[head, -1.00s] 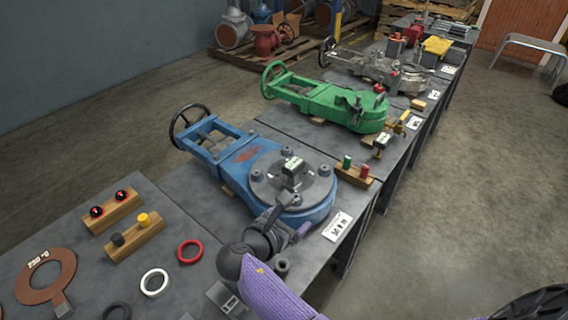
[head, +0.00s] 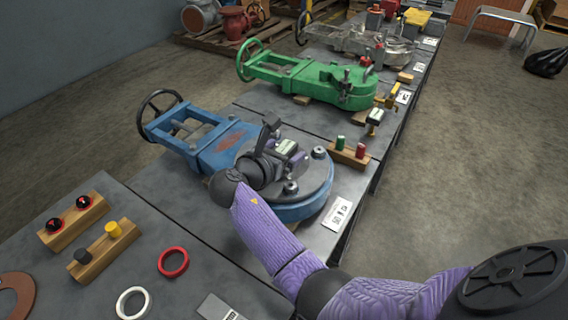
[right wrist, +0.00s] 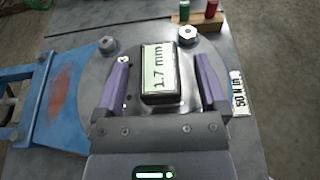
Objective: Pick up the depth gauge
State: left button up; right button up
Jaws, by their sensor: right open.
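The depth gauge is a small dark block with a pale display reading "1.7 mm" (right wrist: 160,68). It sits on the round grey flange of the blue valve, and its display also shows in the head view (head: 287,146). My right gripper (right wrist: 163,62) is open, with one purple finger on each side of the gauge and a gap visible on both sides. In the head view the right gripper (head: 284,156) is over the flange and partly covers the gauge. Whether the fingertips touch the flange cannot be told. My left gripper is not in view.
Bolts (right wrist: 188,36) stand on the flange (right wrist: 92,98) close around the gauge. A wooden block with green and red plugs (head: 349,153) is beyond it. Wooden blocks (head: 108,250) and a red ring (head: 173,262) lie at the left. A green valve (head: 325,82) stands further back.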

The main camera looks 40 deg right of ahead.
jog(key=shift+r, duration=0.1)
jog(key=c, duration=0.6)
grip_shut()
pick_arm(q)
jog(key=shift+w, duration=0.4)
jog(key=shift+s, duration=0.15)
